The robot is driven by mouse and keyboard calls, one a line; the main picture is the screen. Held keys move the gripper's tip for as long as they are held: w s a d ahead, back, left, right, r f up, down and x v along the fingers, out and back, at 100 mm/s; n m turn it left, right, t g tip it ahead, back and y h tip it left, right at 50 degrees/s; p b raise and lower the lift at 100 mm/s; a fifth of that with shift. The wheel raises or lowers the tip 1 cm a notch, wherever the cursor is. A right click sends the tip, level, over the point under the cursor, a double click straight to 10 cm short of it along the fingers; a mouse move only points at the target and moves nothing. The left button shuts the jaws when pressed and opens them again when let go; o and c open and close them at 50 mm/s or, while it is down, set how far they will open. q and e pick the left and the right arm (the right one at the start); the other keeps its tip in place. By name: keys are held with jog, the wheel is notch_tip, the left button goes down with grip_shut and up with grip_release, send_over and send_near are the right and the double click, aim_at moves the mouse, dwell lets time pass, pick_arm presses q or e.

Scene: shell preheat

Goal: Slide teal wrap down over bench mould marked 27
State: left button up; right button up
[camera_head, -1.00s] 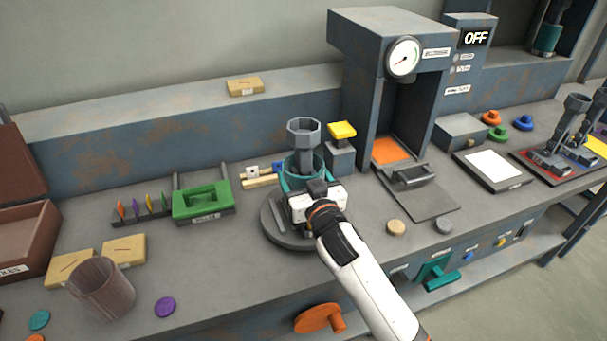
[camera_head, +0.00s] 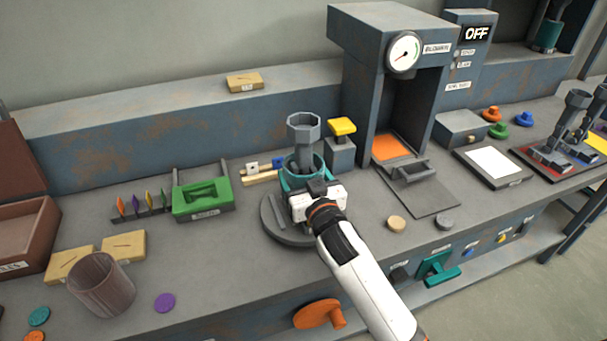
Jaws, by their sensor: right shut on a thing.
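The bench mould (camera_head: 304,133) is a dark grey post with a wide faceted head, upright on a round grey base (camera_head: 274,224). I cannot read a number on it. The teal wrap (camera_head: 290,181) is a ring around the mould's lower part, below the head. My right gripper (camera_head: 316,192) is shut on the near side of the teal wrap, above the round base. The gripper hides the wrap's near side and lower edge, so I cannot tell whether it touches the base. My left gripper is not in view.
A yellow-topped block (camera_head: 342,128) stands close behind the mould on the right. A green fixture (camera_head: 202,198) stands to the left. The press (camera_head: 388,25) is at the back right. Bare bench lies left of the round base.

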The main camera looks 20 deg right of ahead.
jog(key=o, duration=1)
jog(key=shift+s, duration=0.1)
jog(key=s+b, duration=0.1)
jog(key=s, duration=1.1)
jog(key=shift+d, duration=0.2)
jog(key=shift+w, duration=0.1)
